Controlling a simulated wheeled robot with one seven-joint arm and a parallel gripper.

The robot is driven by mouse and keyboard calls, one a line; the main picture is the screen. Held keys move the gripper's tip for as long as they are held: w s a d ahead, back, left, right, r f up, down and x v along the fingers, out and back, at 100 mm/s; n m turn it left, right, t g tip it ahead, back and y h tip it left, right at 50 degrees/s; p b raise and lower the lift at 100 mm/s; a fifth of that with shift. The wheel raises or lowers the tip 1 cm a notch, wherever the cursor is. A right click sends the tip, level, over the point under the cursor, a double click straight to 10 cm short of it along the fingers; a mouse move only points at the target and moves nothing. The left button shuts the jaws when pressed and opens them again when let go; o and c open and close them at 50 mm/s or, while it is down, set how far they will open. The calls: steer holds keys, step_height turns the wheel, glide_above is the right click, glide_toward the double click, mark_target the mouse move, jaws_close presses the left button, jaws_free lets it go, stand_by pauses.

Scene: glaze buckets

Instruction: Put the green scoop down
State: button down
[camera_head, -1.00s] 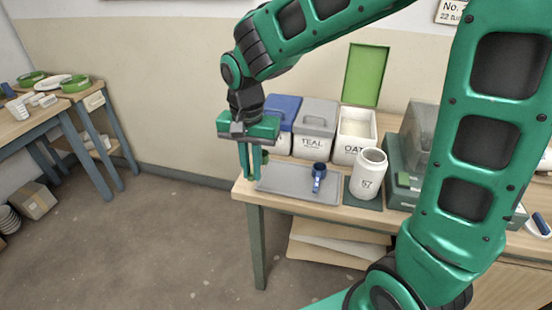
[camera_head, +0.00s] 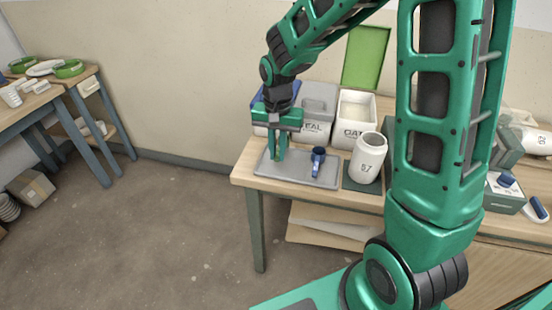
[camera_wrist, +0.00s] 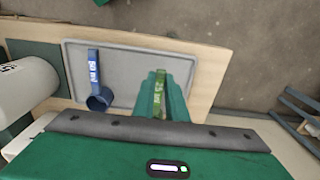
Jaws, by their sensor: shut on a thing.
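My gripper (camera_head: 277,157) points down over the left part of the grey tray (camera_head: 328,184). It is shut on the green scoop (camera_wrist: 160,90), whose lettered handle shows between the fingers in the wrist view. In the head view the scoop is hard to tell from my green fingers, and its bowl is hidden. The fingertips are close to the tray; I cannot tell whether the scoop touches it. A blue scoop (camera_head: 318,160) lies on the tray to the right of my gripper, apart from it, and also shows in the wrist view (camera_wrist: 94,75).
A white jar (camera_head: 367,160) marked 57 stands on a dark mat right of the tray. Behind the tray are a blue-lidded bin (camera_head: 259,101), a grey-lidded bin (camera_head: 316,128) and an OAT bin (camera_head: 354,134) with its green lid (camera_head: 365,58) raised. Tray space between my gripper and the blue scoop is clear.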

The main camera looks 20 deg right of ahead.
mark_target(277, 156)
steer(key=shift+f, duration=1.5)
steer(key=shift+f, duration=0.1)
steer(key=c, duration=1.8)
jaws_free()
steer(key=shift+o, duration=0.2)
step_height(277, 156, up, 12)
steer(key=s+d+r, duration=0.1)
steer(key=s+d, duration=0.7)
steer(key=s, duration=0.6)
steer(key=s+d, duration=0.9)
steer(key=s, duration=0.4)
steer(key=shift+s+r+n, duration=0.35)
steer(key=shift+r+n, duration=0.05)
